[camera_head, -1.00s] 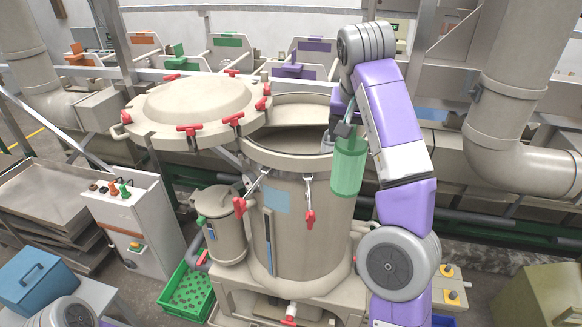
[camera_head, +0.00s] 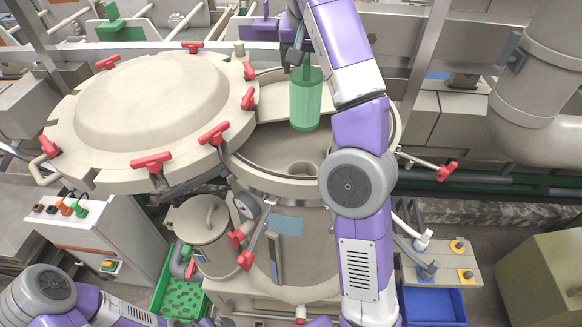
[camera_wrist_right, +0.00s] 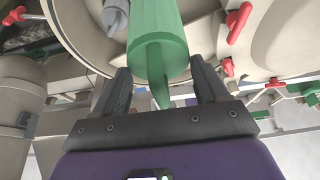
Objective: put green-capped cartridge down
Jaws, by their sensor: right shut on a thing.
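The green-capped cartridge (camera_head: 305,102), a ribbed translucent green cylinder, hangs upright in the head view over the open mouth of the large beige vessel (camera_head: 297,222). My right gripper (camera_head: 299,62) is shut on its top handle, above the cylinder. In the right wrist view the cartridge (camera_wrist_right: 157,32) extends away from my gripper (camera_wrist_right: 162,86), with its green handle between the two black fingers. My left gripper is out of view; only part of my left arm shows at lower left.
The vessel's round lid (camera_head: 150,108) with red clamps is swung open to the left. A red-handled clamp (camera_head: 445,172) sticks out at right. A small canister (camera_head: 200,228), a green crate (camera_head: 178,297) and a blue bin (camera_head: 434,306) stand around the vessel. A grey fitting (camera_wrist_right: 116,16) shows in the wrist view.

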